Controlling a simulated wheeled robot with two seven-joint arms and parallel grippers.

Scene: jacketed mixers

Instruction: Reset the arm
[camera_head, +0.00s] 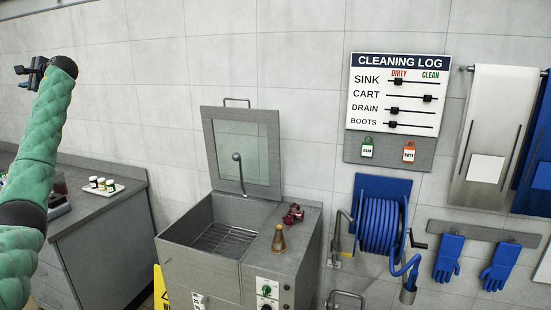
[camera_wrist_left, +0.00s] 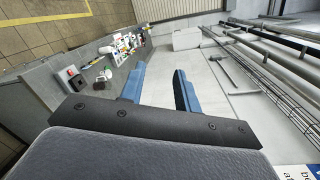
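My left arm (camera_head: 38,150), in a green quilted sleeve, rises along the left edge of the head view. Its dark gripper (camera_head: 33,72) is high up at the top left, in front of the tiled wall and above the grey counter. In the left wrist view the two blue fingers of this gripper (camera_wrist_left: 159,88) stand apart, with nothing between them. My right arm and gripper are not in view.
A steel sink (camera_head: 205,235) with its lid raised stands in the middle. A grey counter (camera_head: 105,215) with a small tray of jars (camera_head: 103,186) is at left. The cleaning log board (camera_head: 396,95), blue hose reel (camera_head: 380,226) and blue gloves (camera_head: 448,257) hang on the wall.

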